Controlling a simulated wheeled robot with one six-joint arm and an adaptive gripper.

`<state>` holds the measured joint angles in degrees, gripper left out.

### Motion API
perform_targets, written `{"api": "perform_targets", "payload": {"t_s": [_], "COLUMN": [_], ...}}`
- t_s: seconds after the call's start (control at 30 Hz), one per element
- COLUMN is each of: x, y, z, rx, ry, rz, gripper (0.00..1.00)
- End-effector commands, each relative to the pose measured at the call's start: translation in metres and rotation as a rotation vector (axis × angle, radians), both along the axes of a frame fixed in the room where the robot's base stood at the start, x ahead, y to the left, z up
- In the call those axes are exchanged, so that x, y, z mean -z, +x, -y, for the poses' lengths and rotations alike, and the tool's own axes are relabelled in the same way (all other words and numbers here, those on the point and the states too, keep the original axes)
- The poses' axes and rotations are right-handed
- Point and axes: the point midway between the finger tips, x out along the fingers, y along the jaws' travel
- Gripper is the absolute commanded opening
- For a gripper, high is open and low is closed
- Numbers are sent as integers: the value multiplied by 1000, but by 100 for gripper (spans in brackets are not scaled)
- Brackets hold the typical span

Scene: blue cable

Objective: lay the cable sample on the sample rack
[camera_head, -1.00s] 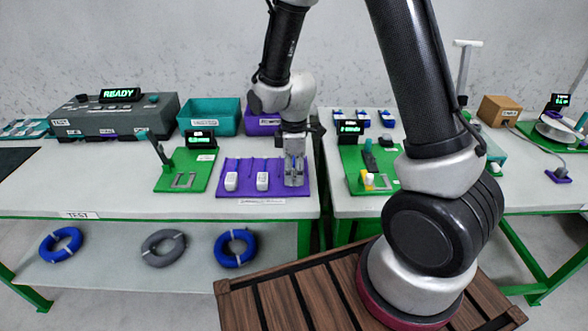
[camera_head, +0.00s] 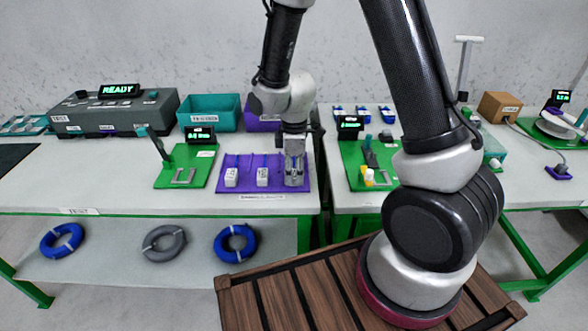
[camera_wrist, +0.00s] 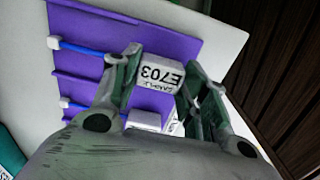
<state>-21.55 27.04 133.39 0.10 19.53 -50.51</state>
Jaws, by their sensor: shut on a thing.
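The purple sample rack (camera_head: 244,161) lies on the left table, near its right end. It also shows in the wrist view (camera_wrist: 95,22). My gripper (camera_head: 294,180) is over the rack's right end, pointing down. In the wrist view its fingers (camera_wrist: 160,85) stand on both sides of the cable sample's white block (camera_wrist: 158,74), labelled E703, and are shut on it. The block is at the rack; whether it touches the rack's surface I cannot tell. Two other white sample blocks (camera_head: 231,177) (camera_head: 262,177) sit in the rack to the left. Blue cables (camera_wrist: 85,48) lie in its slots.
A green fixture (camera_head: 187,171) stands left of the rack, and another (camera_head: 362,160) on the right table. A teal bin (camera_head: 209,112) and a grey tester (camera_head: 112,112) marked READY stand behind. Cable coils (camera_head: 236,243) lie on the lower shelf.

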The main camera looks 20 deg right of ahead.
Motion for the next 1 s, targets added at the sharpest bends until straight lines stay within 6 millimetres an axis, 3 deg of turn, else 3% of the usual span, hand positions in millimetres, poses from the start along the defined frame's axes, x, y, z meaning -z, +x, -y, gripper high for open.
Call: {"api": "perform_targets", "payload": {"t_s": [0.23,0.27,0.4,0.73,1.0], "x": [1,1,1,-1,-20], "y": [0,0,0,0,0], "z": [0,0,0,0,0], "rx": [0,0,0,0,0], "ry": [0,0,0,0,1], "rz": [0,0,0,0,1], "gripper": [15,48,69,69,69]}}
